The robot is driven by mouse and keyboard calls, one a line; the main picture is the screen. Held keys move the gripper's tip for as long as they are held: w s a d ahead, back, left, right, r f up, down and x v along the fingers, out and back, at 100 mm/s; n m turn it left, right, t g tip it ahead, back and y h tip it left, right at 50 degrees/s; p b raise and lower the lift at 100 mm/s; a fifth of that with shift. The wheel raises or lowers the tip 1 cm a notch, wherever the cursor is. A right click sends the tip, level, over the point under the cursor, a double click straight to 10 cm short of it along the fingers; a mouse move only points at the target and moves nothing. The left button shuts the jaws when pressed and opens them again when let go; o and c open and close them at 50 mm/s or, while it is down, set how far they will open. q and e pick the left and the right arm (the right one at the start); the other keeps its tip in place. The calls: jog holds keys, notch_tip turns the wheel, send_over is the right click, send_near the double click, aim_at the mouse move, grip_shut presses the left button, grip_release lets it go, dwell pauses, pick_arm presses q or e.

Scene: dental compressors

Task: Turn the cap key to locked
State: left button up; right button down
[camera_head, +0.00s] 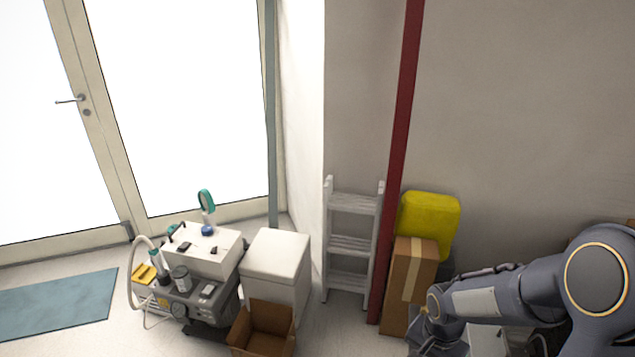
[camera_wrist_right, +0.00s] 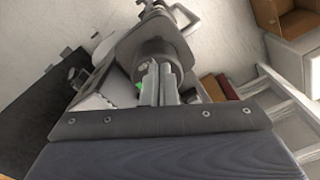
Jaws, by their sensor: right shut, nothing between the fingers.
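I cannot make out the cap key in either view. In the right wrist view my right gripper (camera_wrist_right: 160,84) is shut, its two pale fingers together with nothing between them. Just beyond the fingertips is a grey rounded part (camera_wrist_right: 150,48), partly hidden by them; I cannot tell whether they touch it. A small green spot (camera_wrist_right: 138,86) shows left of the fingers. In the head view my right arm comes in at the lower right and bends down, its gripper not clearly seen. My left gripper is in neither view.
In the head view a dental cart (camera_head: 196,290) with a white unit stands lower left, beside a white cabinet (camera_head: 277,262) and an open cardboard box (camera_head: 262,330). A step ladder (camera_head: 350,245), a tall carton (camera_head: 408,285) and a yellow container (camera_head: 430,215) stand near my right arm.

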jog(key=shift+a, duration=0.15)
dwell(0.3)
jog(key=shift+s+a, duration=0.1)
jog(key=shift+a, duration=0.15)
jog(key=shift+r, duration=0.15)
notch_tip(320, 180, up, 6)
jog(key=p, duration=0.5)
jog(key=shift+f, duration=0.2)
